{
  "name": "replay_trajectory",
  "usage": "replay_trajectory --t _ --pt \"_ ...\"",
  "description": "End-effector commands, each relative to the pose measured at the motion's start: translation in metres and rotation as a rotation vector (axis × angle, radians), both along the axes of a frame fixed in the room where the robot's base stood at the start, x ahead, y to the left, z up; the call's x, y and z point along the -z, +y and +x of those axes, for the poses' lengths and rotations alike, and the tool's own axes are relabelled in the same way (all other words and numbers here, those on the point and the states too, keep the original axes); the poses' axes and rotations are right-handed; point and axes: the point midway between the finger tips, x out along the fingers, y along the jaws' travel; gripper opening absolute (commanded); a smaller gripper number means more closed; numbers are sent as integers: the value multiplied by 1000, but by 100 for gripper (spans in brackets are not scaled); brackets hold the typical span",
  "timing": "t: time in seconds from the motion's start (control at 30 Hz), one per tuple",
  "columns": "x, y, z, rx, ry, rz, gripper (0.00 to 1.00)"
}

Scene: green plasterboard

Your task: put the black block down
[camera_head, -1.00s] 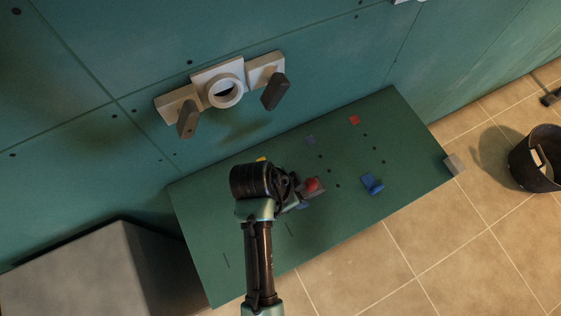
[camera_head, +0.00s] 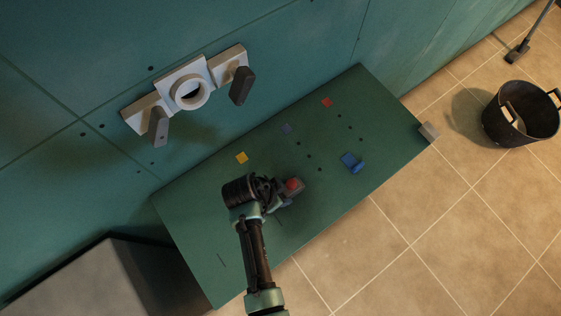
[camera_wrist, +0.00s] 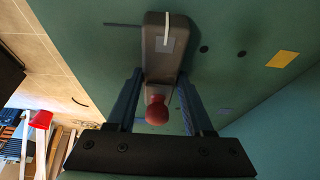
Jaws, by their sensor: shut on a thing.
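The black block (camera_wrist: 163,50) is dark grey to black, elongated with rounded ends. It carries a light grey square patch and a red ball knob (camera_wrist: 157,110). In the wrist view my gripper (camera_wrist: 160,88) is shut on it, with one blue finger on each side near the knob. In the head view the red knob (camera_head: 292,184) shows just right of my wrist, above the green board (camera_head: 330,195). My gripper (camera_head: 283,199) is partly hidden there by the wrist. I cannot tell whether the block touches the board.
The board bears a yellow square (camera_head: 241,158), a grey-blue square (camera_head: 287,129), a red square (camera_head: 327,102), a blue piece (camera_head: 352,162) and small holes. A white fixture with two dark handles (camera_head: 240,86) is on the wall. A black bucket (camera_head: 519,113) stands right.

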Motion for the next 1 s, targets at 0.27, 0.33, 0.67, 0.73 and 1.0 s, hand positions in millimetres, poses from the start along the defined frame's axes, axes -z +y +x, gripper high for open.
replay_trajectory --t 0.27,0.33,0.67,0.73,1.0 --pt "3 0 0 0 0 0 72" --pt "3 0 0 0 0 0 82" --pt "0 0 0 0 0 0 82" --pt "-4 1 0 0 -1 1 82" --pt "-44 15 -9 -2 -4 2 82"
